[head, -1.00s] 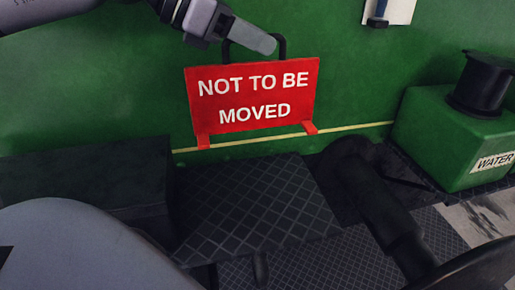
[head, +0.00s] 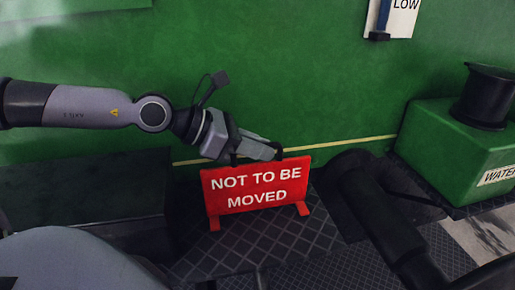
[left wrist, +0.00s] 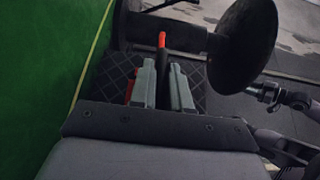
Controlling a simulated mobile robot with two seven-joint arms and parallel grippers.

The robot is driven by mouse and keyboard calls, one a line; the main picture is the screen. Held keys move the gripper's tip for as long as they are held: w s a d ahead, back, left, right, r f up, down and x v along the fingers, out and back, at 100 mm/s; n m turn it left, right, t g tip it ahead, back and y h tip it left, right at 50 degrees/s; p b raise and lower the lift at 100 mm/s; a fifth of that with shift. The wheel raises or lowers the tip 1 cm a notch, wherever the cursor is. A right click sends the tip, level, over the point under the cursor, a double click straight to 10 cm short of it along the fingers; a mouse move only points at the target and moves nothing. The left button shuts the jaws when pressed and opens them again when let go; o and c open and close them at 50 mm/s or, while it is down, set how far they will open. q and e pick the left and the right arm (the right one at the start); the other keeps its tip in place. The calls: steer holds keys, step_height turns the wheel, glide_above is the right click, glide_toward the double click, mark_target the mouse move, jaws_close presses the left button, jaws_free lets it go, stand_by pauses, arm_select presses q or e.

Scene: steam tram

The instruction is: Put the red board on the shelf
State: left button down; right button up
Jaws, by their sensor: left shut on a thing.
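The red board (head: 235,200) reads "NOT TO BE MOVED" in white and has two red feet and a black handle on top. In the head view it is upright and slightly tilted, in front of the green wall. My left gripper (head: 272,151) is shut on its handle from above. In the left wrist view the grey fingers (left wrist: 166,85) have the dark handle between them, and a little red of the board (left wrist: 162,40) shows beyond. I cannot tell if its feet touch the chequered plate (head: 210,258) below. No surface is clearly marked as the shelf. My right gripper does not show.
A dark box-like ledge (head: 80,190) runs along the wall at left. A black lever or pipe (head: 380,215) rises just right of the board. A green water tank (head: 450,150) with a black cap (head: 484,95) stands further right.

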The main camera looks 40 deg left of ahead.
arm_select(q)
steer(key=shift+f, duration=0.15)
steer(key=c, duration=1.1)
jaws_free()
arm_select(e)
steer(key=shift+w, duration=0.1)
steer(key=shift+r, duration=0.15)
